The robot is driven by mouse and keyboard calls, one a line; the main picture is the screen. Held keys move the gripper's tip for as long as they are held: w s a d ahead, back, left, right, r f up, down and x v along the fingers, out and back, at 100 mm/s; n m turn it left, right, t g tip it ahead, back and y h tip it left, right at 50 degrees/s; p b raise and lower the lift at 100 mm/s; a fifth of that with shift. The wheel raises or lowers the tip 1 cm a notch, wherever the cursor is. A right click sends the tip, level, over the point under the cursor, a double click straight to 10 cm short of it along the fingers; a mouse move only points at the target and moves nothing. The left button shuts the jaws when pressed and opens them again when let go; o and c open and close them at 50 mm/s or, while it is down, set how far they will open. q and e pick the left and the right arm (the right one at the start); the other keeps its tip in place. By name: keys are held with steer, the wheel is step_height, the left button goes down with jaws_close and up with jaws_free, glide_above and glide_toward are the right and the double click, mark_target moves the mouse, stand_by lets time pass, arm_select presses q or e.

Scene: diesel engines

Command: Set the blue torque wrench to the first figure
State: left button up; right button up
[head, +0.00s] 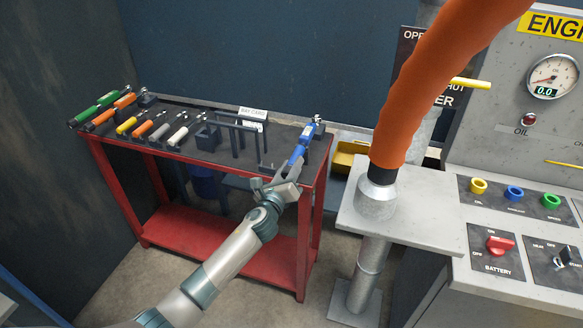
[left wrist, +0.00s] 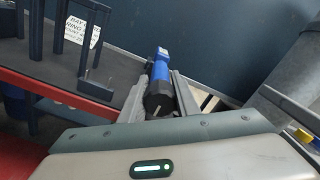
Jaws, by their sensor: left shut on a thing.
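The blue torque wrench (head: 302,145) lies at the right end of the red tool cart's dark top (head: 230,158), its head pointing to the back. My left gripper (head: 287,178) is shut on the near end of the wrench. In the left wrist view the wrench (left wrist: 161,72) shows its blue body and a dark round grip end between the two fingers (left wrist: 158,105). The figure on its scale is too small to read. A white card (head: 252,115), lettered as a bay card, stands at the back of the cart. My right gripper is not in view.
Several other wrenches with green, orange, yellow and white handles (head: 128,124) lie on the cart's left half. Dark frames (head: 236,135) stand left of the blue wrench. A grey pedestal table with an orange hose (head: 425,75) and an engine panel (head: 495,250) stand at the right.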

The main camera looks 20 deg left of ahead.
arm_select(q)
steer(key=n, duration=0.3)
steer(key=shift+f+n, duration=0.1)
steer(key=shift+n, duration=0.2)
steer(key=n, duration=0.3)
steer(key=shift+n+b, duration=0.3)
steer(key=shift+n, duration=0.1)
steer(key=n, duration=0.3)
steer(key=shift+n, duration=2.3)
steer(key=o, duration=1)
steer(key=shift+o, duration=0.2)
steer(key=shift+s, duration=0.15)
